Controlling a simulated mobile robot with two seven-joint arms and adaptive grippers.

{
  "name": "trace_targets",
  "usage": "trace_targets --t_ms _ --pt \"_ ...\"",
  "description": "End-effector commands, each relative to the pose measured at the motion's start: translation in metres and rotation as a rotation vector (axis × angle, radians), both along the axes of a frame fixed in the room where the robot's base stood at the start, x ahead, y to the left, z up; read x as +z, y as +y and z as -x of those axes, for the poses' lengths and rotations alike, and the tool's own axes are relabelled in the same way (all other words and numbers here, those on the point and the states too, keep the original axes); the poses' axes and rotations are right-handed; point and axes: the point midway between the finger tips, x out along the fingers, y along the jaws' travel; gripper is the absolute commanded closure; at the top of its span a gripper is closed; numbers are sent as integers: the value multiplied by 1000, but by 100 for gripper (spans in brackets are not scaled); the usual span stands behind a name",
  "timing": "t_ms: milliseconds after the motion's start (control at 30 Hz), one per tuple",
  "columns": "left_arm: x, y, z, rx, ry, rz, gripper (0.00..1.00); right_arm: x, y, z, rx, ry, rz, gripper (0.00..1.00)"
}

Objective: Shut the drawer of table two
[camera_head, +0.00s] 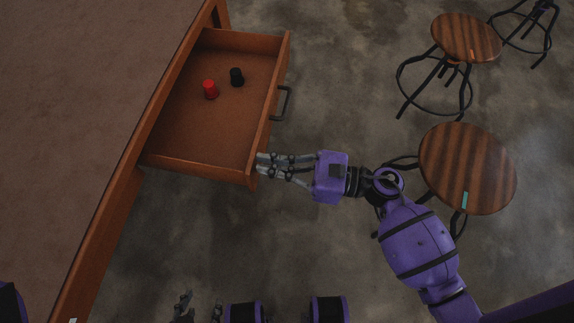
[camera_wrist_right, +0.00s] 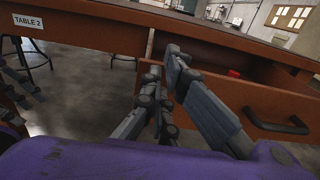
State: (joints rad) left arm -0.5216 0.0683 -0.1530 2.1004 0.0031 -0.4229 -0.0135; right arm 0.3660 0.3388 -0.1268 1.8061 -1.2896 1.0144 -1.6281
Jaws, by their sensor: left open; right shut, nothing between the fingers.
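The table-two drawer (camera_head: 200,130) is pulled out from the brown table (camera_head: 70,110). Its front panel (camera_wrist_right: 280,105) and dark handle (camera_head: 286,103) also show in the right wrist view. My right gripper (camera_head: 262,165) is shut and empty, its fingertips at the near end of the drawer front; the head view does not settle whether they touch. In the wrist view its fingers (camera_wrist_right: 165,65) overlap the drawer's near corner. My left gripper (camera_head: 198,308) is open, low in the head view, away from the drawer and partly cut off.
A red cup (camera_head: 210,89) and a black cup (camera_head: 237,77) stand inside the drawer. A "TABLE 2" label (camera_wrist_right: 28,20) is on the table edge. Round wooden stools (camera_head: 467,168) (camera_head: 466,38) stand at the right. The floor beyond the handle is clear.

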Motion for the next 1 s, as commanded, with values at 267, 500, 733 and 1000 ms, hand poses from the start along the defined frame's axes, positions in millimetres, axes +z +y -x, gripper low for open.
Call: trace_targets --t_ms 267,500,733,1000 --pt "0 0 1 0 3 0 55 0 4 -1 0 1 -1 100" --pt "-1 0 6 2 11 -1 55 0 6 -2 0 0 -1 100" --pt "-5 1 10 6 19 0 55 0 31 -8 2 -1 -2 100" --pt "-12 1 13 10 25 2 55 0 94 -25 3 -2 -4 100"
